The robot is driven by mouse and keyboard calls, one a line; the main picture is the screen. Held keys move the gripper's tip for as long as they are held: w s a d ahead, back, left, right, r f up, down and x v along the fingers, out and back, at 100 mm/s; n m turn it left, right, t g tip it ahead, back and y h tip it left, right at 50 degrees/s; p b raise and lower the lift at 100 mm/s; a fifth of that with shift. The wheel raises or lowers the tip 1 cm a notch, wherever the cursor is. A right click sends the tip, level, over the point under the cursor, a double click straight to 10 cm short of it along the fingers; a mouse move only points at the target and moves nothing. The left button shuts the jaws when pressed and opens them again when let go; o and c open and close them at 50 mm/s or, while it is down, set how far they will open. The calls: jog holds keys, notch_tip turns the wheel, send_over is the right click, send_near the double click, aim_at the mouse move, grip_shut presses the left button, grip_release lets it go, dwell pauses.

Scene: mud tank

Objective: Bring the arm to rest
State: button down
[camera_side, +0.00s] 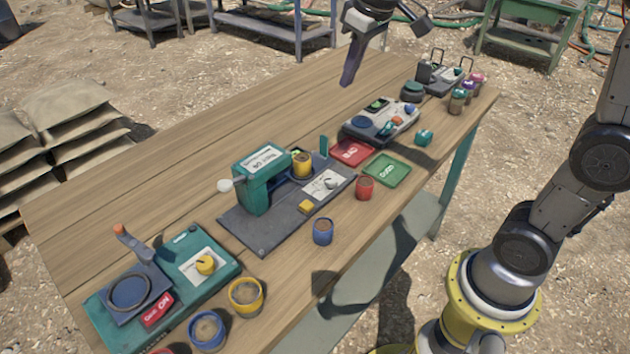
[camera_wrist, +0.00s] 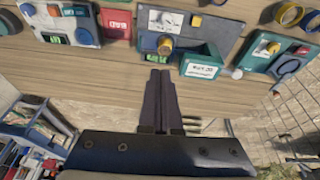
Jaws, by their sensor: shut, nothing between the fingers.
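My gripper (camera_side: 352,62) is raised above the far part of the wooden table (camera_side: 130,170) in the side view. Its dark fingers point down and touch nothing on the table. In the wrist view my gripper (camera_wrist: 160,80) has its two fingers together, with nothing between them. Most of the upper arm is out of the side view, so its full pose is hidden.
A green machine (camera_side: 262,178) holding a yellow cup stands mid-table. A grey device (camera_side: 380,122), red tray (camera_side: 352,152) and green tray (camera_side: 387,170) lie right of it. A teal device (camera_side: 195,262) and several cups are at the near end. The table's left strip is clear.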

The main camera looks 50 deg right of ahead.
jog(key=s+a+t, duration=0.2)
jog(key=s, duration=1.3)
jog(key=s+f, duration=0.5)
jog(key=f, duration=0.1)
jog(key=shift+s+f+m, duration=0.3)
jog(key=shift+s+f, duration=0.1)
